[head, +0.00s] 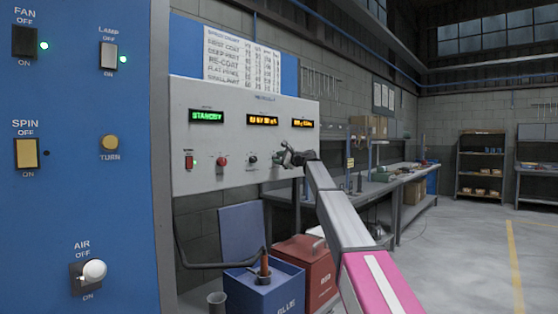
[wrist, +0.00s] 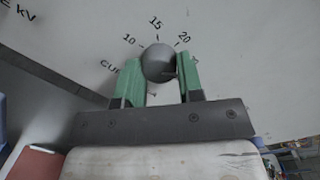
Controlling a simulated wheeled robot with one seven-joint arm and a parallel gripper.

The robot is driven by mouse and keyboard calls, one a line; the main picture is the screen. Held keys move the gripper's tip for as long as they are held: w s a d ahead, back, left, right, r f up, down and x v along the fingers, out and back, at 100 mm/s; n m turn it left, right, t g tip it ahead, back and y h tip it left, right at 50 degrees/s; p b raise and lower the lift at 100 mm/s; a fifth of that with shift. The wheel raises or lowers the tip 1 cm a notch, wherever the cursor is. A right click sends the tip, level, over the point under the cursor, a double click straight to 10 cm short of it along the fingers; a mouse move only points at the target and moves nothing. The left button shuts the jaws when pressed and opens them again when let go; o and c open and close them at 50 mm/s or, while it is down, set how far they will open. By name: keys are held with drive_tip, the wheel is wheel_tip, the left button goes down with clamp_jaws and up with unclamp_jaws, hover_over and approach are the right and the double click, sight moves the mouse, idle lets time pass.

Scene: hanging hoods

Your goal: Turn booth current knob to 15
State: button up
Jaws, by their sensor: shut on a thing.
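The booth current knob (wrist: 158,61) is a round grey knob on the pale control panel (head: 215,174). In the wrist view its scale shows 10, 15 and 20 above it, with 15 almost straight above. A thin dark line on the knob's lower right side points rightward, but I cannot tell its exact reading. My gripper (wrist: 160,68) has green fingers on both sides of the knob and is shut on it. In the head view my gripper (head: 291,156) is at the panel's right end and hides the knob.
The panel has a green STANDBY display (head: 207,116), two orange displays, a red switch (head: 189,162), a red button (head: 221,161) and a black knob (head: 252,160). A blue box (head: 262,291) and a red box (head: 310,262) stand below. A workbench (head: 390,184) runs behind my arm.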

drive_tip(key=n+h, duration=0.1)
drive_tip(key=n, duration=1.6)
drive_tip(key=shift+s+a+r+n+t+h, duration=0.1)
drive_tip(key=shift+s+n+t+h, duration=0.05)
drive_tip(key=shift+n+t+h, duration=0.25)
drive_tip(key=shift+n, duration=0.3)
drive_tip(key=o, duration=0.9)
drive_tip(key=v, duration=1.1)
